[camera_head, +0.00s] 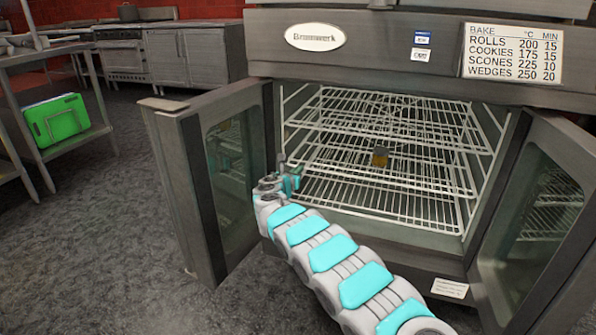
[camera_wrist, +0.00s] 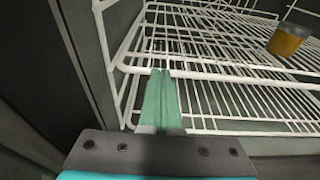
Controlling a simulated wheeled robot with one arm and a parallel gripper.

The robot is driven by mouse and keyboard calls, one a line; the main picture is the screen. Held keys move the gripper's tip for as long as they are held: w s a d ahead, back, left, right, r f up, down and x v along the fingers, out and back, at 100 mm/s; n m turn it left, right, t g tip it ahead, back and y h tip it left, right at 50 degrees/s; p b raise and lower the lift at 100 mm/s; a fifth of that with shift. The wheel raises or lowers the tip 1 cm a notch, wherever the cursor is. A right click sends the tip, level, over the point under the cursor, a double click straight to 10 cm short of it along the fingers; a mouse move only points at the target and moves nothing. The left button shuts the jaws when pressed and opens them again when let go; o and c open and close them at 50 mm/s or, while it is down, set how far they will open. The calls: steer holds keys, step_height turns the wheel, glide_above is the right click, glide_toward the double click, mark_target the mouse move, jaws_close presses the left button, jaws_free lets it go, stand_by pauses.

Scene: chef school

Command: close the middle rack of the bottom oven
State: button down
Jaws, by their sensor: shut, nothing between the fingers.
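The bottom oven (camera_head: 275,130) is open, with several white wire racks inside. The middle rack (camera_head: 430,180) lies between an upper and a lower rack; how far it sticks out is hard to tell. My gripper (camera_head: 292,172) is at the left front of the oven opening, near the middle rack's front left corner. In the wrist view, my gripper's teal fingers (camera_wrist: 160,74) are shut and empty. Their tips are at the front bar of a rack (camera_wrist: 235,77), which appears to be the middle one; contact is unclear. Another rack's front bar shows below.
A small yellow-brown jar (camera_head: 380,157) sits on a rack inside; it also shows in the wrist view (camera_wrist: 288,42). The left door (camera_head: 190,190) and right door (camera_head: 540,220) stand open on both sides. A metal table (camera_head: 60,50) is at far left. Grey floor is clear left of the oven.

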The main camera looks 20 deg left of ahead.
steer(key=shift+w+r, duration=0.1)
steer(key=shift+r, duration=0.3)
